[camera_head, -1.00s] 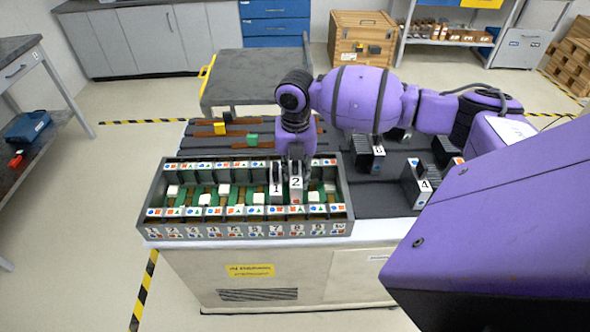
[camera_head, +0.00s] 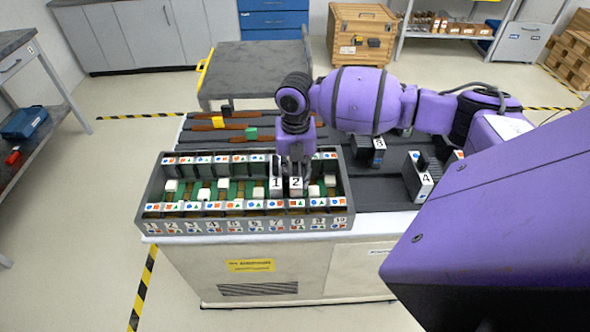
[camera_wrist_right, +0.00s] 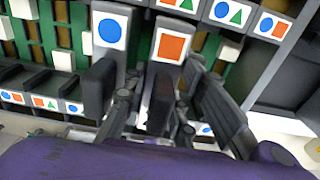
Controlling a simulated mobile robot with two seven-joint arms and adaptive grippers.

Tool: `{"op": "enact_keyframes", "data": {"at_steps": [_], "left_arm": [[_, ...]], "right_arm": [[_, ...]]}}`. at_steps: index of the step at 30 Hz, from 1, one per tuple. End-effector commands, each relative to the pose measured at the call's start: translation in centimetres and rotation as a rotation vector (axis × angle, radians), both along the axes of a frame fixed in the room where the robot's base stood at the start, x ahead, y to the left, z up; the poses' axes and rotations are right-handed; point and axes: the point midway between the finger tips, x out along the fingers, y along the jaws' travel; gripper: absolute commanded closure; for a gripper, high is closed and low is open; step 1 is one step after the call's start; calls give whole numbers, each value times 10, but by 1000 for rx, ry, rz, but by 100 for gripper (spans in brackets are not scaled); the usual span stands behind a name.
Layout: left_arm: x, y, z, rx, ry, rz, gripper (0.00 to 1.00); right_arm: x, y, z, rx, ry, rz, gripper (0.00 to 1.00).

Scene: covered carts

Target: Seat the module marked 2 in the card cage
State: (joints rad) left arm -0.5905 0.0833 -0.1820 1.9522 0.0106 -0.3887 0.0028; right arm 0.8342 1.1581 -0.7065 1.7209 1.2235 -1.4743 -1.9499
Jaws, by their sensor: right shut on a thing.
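The card cage (camera_head: 160,223) is a long grey open box on the cart, with marked slots. Module 2 (camera_head: 296,184) is upright in a slot toward its right, beside module 1 (camera_head: 275,186); their number labels are about level. My right gripper (camera_head: 295,160) is above module 2, shut on it. In the right wrist view the gripper (camera_wrist_right: 158,105) grips the dark handle of the module with an orange square (camera_wrist_right: 173,46). Module 1, with a blue circle (camera_wrist_right: 111,30), stands close beside it. The module's lower end is hidden in the cage. My left gripper is out of view.
Module 3 (camera_head: 378,145) and module 4 (camera_head: 423,162) stand on the dark cart top right of the cage. Brown rails with small blocks (camera_head: 218,122) lie behind it. White blocks (camera_head: 223,184) sit inside the cage. The view of the cage's back right is blocked by my arm.

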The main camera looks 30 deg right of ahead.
Motion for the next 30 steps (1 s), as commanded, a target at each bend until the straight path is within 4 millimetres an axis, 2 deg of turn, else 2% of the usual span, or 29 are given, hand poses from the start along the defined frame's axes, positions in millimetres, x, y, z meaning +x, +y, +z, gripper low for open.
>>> {"op": "enact_keyframes", "data": {"at_steps": [2,3,7,14,20,23,30], "left_arm": [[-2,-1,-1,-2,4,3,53],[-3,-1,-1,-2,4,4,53],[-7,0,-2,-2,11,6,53],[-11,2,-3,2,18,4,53],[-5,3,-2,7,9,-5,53],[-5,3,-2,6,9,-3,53],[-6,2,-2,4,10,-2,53]], "right_arm": [[0,0,-2,0,-1,0,100],[1,0,-1,0,-1,0,72],[1,0,-1,0,-1,0,54],[0,0,-1,1,-1,0,53],[0,0,5,1,-1,0,53],[1,0,20,1,-4,1,53],[1,-1,73,-2,-5,0,53]]}}
